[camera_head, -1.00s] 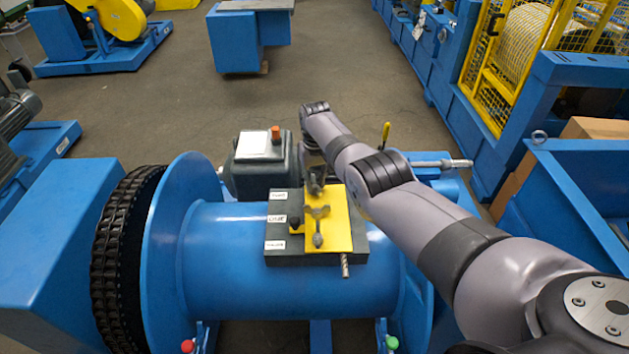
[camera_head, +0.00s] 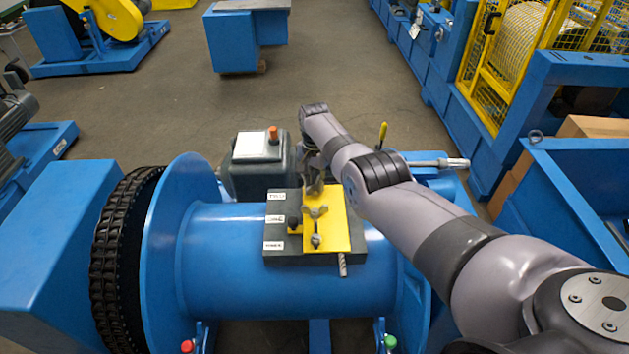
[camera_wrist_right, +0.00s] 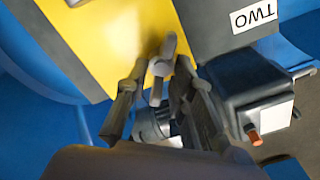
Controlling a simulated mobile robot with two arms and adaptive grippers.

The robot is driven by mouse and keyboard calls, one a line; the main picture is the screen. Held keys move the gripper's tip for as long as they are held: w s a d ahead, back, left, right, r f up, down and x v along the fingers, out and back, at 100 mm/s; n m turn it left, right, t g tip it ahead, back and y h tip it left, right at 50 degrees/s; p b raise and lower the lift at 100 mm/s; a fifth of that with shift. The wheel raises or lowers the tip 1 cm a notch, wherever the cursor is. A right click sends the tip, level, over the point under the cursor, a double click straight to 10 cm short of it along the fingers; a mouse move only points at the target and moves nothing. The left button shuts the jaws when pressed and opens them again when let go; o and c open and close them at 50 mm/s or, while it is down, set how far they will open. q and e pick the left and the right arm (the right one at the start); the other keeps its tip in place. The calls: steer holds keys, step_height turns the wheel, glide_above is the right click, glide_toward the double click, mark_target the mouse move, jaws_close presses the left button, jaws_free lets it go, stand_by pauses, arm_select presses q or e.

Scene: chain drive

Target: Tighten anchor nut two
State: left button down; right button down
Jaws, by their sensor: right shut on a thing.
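A dark block with a yellow plate (camera_head: 337,230) lies on top of the blue drum. White labels run down the block's left side; the one reading TWO (camera_wrist_right: 254,17) shows upside down in the right wrist view. My right gripper (camera_head: 314,188) is over the plate's far end, beside the far label. In the wrist view its fingers (camera_wrist_right: 157,88) are shut around a grey wing nut (camera_wrist_right: 158,68), mostly hidden between them. A second wing nut (camera_head: 316,212) stands nearer on the plate, outside the gripper. My left gripper is not in view.
A dark box with a white top and orange button (camera_head: 273,134) stands just behind the block. A black knob (camera_head: 294,224) sits at the plate's left edge. The chain-wrapped drum flange (camera_head: 125,260) is at left. The drum's left part is clear.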

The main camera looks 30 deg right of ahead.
mark_target(315, 182)
steer(key=m, duration=0.5)
steer(key=shift+w+d+r+m, duration=0.1)
steer(key=shift+r+m, duration=0.2)
steer(key=shift+m+p, duration=0.35)
steer(key=shift+m, duration=1.95)
steer(key=c, duration=1.7)
jaws_free()
steer(key=shift+s, duration=0.25)
steer(key=shift+f, duration=0.1)
steer(key=r, duration=1.2)
steer(key=shift+a+r, duration=0.1)
steer(key=shift+a, duration=0.15)
